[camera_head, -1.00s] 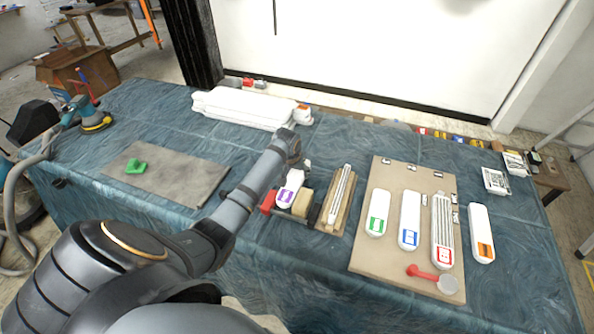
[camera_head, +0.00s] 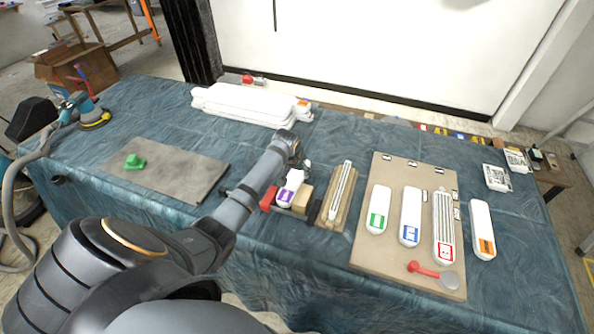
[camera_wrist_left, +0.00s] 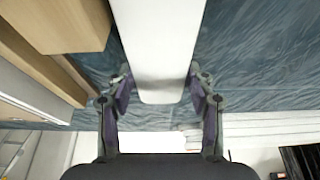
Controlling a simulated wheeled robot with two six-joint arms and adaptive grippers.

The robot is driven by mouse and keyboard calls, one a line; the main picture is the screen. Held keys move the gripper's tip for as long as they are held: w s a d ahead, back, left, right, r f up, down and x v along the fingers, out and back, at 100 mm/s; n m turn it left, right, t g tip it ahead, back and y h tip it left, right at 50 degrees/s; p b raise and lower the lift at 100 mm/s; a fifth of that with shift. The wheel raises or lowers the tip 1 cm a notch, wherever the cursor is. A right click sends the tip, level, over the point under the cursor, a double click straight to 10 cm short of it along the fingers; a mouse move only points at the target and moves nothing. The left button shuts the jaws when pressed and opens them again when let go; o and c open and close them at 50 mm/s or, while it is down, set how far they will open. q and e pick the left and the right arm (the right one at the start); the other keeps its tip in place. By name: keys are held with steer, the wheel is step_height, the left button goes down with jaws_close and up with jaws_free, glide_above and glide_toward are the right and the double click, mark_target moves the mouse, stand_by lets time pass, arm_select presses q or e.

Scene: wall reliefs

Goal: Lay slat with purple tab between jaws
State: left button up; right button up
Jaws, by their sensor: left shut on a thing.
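The white slat with the purple tab (camera_head: 287,195) is in the head view, its tab end toward me. My left gripper (camera_head: 303,166) is at its far end. In the left wrist view the gripper (camera_wrist_left: 160,88) is closed around the white slat (camera_wrist_left: 158,45), a finger on each side. A red jaw block (camera_head: 268,199) is left of the tab end and a tan jaw block (camera_head: 302,199) is right of it. I cannot tell whether the slat rests down between them or is held just above. My right gripper does not show.
A wooden holder with a grooved strip (camera_head: 340,195) stands just right of the jaws. A tan board (camera_head: 382,255) holds slats with green, blue and red tabs; an orange-tab slat (camera_head: 482,225) lies beside it. A grey mat (camera_head: 185,178) with a green piece (camera_head: 134,162) is left.

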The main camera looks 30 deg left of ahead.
arm_select(q)
steer(key=shift+f+b, duration=0.4)
steer(key=shift+f, duration=0.55)
steer(key=o, duration=1.3)
steer(key=shift+o, duration=0.2)
steer(key=v, duration=1.2)
steer(key=shift+s, duration=0.1)
